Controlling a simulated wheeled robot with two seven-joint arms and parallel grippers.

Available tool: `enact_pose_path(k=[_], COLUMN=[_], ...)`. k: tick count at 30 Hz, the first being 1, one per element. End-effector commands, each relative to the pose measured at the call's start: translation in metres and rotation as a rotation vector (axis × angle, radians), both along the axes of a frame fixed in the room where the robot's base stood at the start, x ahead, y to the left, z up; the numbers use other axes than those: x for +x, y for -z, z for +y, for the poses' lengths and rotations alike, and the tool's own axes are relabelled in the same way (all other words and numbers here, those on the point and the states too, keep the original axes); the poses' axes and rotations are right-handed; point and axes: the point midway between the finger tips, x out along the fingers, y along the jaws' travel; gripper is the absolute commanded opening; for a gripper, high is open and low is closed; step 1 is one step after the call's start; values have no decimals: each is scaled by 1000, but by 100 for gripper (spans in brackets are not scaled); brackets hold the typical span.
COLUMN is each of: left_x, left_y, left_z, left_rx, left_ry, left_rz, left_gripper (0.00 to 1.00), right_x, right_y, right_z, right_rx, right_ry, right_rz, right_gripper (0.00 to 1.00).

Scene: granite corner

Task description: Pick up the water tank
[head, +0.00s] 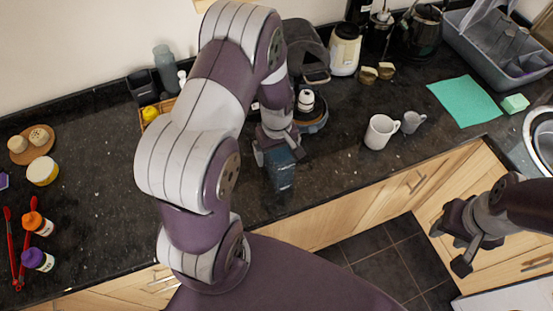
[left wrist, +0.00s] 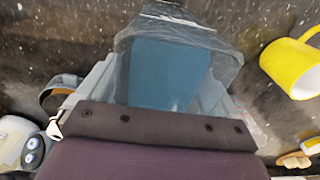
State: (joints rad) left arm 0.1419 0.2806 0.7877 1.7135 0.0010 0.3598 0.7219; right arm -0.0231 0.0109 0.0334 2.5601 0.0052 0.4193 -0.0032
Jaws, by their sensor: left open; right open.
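The water tank (head: 283,176), a translucent blue-grey container, stands on the dark granite counter near its front edge. In the left wrist view the tank (left wrist: 172,70) fills the middle, its far end towards the top. My left gripper (head: 274,153) is right over it, with the jaws open. Its pale fingers show on either side of the tank in the left wrist view (left wrist: 160,92); whether they touch it I cannot tell. My right gripper (head: 456,240) is open and empty, low at the right, in front of the cabinets.
A dark coffee machine (head: 304,52) stands behind my left arm. A white mug (head: 380,132) and a smaller grey cup (head: 413,122) stand right of the tank. A yellow mug (left wrist: 292,68) shows in the left wrist view. Bottles, red tongs (head: 15,248) and a wooden board (head: 34,144) lie left.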

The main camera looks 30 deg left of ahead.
Motion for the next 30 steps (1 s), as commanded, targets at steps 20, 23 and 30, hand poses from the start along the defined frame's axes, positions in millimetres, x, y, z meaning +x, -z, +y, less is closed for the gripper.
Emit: enact_pose_path(k=[20,23,30], left_x=[1,1,2], left_y=[2,2,-7], left_z=[0,0,0], left_rx=[0,0,1], left_ry=[0,0,0], left_rz=[-3,-3,-6], left_gripper=[0,0,0], right_x=[0,0,0], right_y=[1,1,3], right_z=[0,0,0], right_rx=[0,0,0], right_ry=[0,0,0], right_rz=[0,0,0], right_gripper=[43,43,43])
